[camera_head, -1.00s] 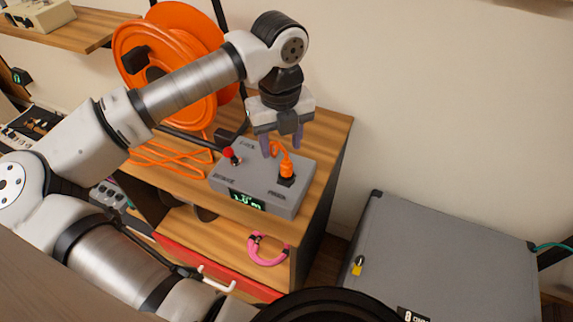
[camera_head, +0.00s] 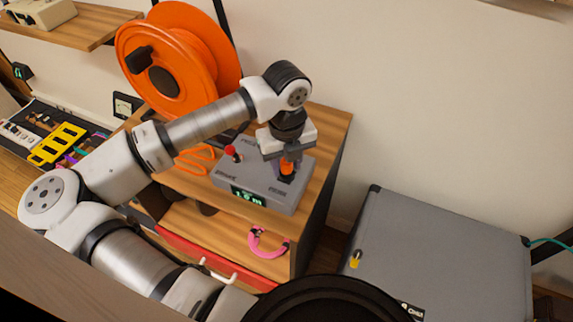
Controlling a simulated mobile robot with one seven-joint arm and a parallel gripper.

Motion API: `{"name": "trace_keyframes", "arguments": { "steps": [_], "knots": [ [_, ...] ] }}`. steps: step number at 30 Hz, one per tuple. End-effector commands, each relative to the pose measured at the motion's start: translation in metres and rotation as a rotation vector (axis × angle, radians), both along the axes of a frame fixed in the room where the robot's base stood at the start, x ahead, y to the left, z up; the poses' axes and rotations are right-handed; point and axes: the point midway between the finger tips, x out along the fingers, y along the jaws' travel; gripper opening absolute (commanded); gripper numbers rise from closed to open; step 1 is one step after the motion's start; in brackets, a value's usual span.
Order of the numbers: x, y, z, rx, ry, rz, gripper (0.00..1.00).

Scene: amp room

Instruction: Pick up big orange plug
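The big orange plug (camera_head: 287,169) stands upright in the right part of the top of a grey box (camera_head: 262,187). The box sits on a wooden cabinet and has a small green-lit display and a red-tipped lever (camera_head: 230,151). My gripper (camera_head: 288,161) points down directly over the plug, with its fingers at the plug's upper part. The fingers are small and partly hidden by the gripper body, so I cannot tell whether they touch or grip the plug. The plug's cable is mostly hidden behind the gripper.
A large orange cable reel (camera_head: 165,65) stands behind my arm on the left. A pink cable loop (camera_head: 266,243) lies on the shelf below. A grey case (camera_head: 440,260) stands at the right. The cabinet top (camera_head: 328,130) right of the box is clear.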

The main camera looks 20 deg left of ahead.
Motion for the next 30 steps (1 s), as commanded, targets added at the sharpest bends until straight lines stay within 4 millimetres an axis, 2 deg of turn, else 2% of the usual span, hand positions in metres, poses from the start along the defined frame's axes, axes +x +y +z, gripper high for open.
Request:
{"name": "trace_keyframes", "arguments": {
  "steps": [1,6,8,17,30],
  "knots": [
    [0.0,0.0,0.0,0.0,0.0,0.0,0.29],
    [0.0,0.0,0.0,0.0,0.0,0.0,0.06],
    [0.0,0.0,0.0,0.0,0.0,0.0,0.0],
    [0.0,0.001,0.007,0.001,0.0,0.001,0.0],
    [0.0,0.001,0.085,0.004,0.0,0.001,0.0]
  ]
}}
